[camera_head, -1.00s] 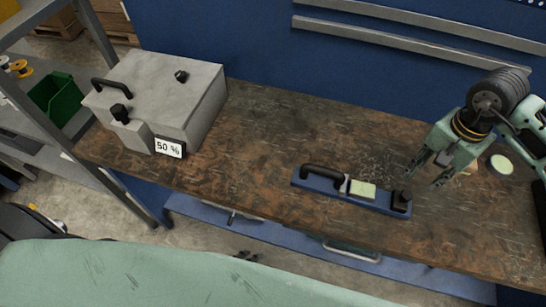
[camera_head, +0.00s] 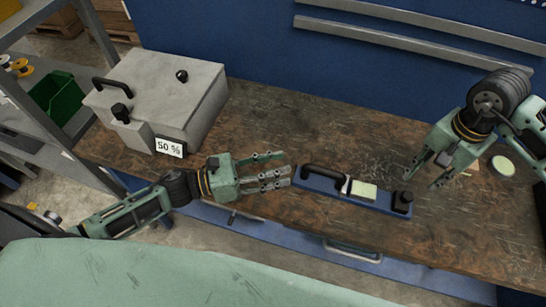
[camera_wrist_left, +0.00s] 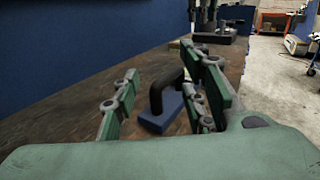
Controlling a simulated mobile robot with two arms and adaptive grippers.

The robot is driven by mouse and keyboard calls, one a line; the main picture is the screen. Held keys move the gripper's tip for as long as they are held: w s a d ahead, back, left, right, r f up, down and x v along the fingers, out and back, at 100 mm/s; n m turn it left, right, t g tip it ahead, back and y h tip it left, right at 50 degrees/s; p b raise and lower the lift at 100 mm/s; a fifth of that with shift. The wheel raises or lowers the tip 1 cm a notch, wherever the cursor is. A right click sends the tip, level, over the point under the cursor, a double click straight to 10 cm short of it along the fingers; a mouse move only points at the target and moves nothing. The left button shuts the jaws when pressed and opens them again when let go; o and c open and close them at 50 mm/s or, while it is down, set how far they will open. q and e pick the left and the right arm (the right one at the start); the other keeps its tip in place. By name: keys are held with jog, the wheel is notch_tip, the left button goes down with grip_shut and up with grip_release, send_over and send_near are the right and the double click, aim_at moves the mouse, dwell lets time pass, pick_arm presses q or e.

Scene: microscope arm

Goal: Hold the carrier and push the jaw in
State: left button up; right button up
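The blue carrier (camera_head: 379,206) lies on the workbench, right of the middle in the head view. It has a black arched handle (camera_head: 322,171) at its left end, a pale green block (camera_head: 362,189) in the middle and a black jaw (camera_head: 403,201) at its right end. My left gripper (camera_head: 284,170) is open just left of the handle, fingers pointing at it. In the left wrist view the handle (camera_wrist_left: 163,92) shows between the fingers, a little beyond them. My right gripper (camera_head: 422,177) is open and empty, above and behind the jaw.
A grey box (camera_head: 165,88) with a black handle and a "50 %" sign (camera_head: 170,147) stands at the bench's left end. A round pale green disc (camera_head: 502,165) is right of my right gripper. The bench middle (camera_head: 290,120) behind the carrier is clear.

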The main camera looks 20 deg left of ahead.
pick_arm(q)
jog(key=r, duration=0.1)
send_near(299, 178)
jog(key=shift+m, duration=0.3)
jog(key=d+r, duration=0.1)
jog(key=r, duration=0.1)
jog(key=w+d+r, duration=0.1)
jog(key=r, duration=0.1)
jog(key=shift+w+d, duration=0.15)
jog(key=shift+w, duration=0.1)
jog(key=x, duration=0.7)
jog(key=shift+d+r, duration=0.1)
jog(key=shift+r, duration=0.1)
grip_shut()
